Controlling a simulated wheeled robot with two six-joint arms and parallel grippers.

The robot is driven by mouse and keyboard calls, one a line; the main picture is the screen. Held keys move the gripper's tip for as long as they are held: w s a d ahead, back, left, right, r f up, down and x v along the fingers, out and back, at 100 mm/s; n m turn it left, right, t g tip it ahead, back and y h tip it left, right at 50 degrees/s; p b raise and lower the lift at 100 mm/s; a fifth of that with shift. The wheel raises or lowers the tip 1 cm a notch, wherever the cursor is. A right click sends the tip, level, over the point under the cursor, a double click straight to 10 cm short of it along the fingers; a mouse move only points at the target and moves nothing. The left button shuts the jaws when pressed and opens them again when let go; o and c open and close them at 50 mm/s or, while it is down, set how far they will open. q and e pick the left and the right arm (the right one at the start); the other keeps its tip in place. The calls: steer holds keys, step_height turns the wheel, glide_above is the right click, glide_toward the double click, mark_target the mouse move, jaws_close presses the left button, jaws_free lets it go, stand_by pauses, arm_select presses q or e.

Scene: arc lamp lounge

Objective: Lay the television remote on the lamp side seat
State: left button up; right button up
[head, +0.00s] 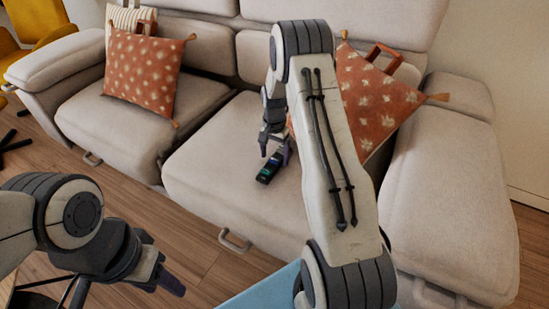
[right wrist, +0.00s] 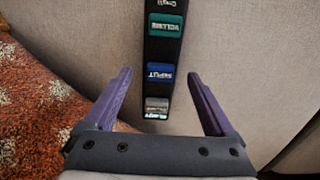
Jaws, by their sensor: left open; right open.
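The television remote (head: 268,169) is a dark bar with coloured buttons, lying on the right seat cushion (head: 215,200) of the beige sofa. In the right wrist view the remote (right wrist: 162,60) runs from the top edge down to between the fingertips. My right gripper (head: 276,145) is at the near end of the remote in its own wrist view; its open fingers (right wrist: 160,85) stand either side of it, apart from it. My left gripper (head: 165,279) is open and empty over the floor at lower left. The lamp is not clearly visible.
An orange patterned cushion (head: 147,75) leans on the left seat. Another (head: 378,100) leans at the right, behind my right arm; orange fabric (right wrist: 40,100) also lies close in the right wrist view. The sofa's right armrest (head: 450,190) is beside my right arm. The left seat's front is clear.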

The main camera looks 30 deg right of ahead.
step_height(320, 180, up, 10)
steer(key=p, duration=0.3)
steer(key=s+a+r+n, duration=0.4)
steer(key=a+r, duration=0.1)
steer(key=a, duration=0.6)
steer(key=s+a+r+n, duration=0.4)
steer(key=a+r, duration=0.1)
steer(key=a, duration=0.5)
steer(key=s+a+r+n, duration=0.1)
steer(key=s+a+n, duration=0.2)
steer(key=s, duration=0.4)
steer(key=s+a+r+n, duration=0.1)
steer(key=s+a+n, duration=0.2)
steer(key=s, duration=0.5)
steer(key=s+a+n+y, duration=0.1)
steer(key=s+a+n, duration=0.2)
steer(key=s+n, duration=0.2)
steer(key=s, duration=0.3)
steer(key=shift+s+r, duration=0.25)
steer(key=shift+r, duration=0.15)
step_height(320, 180, up, 29)
steer(key=p, duration=2.9)
steer(key=shift+r, duration=0.2)
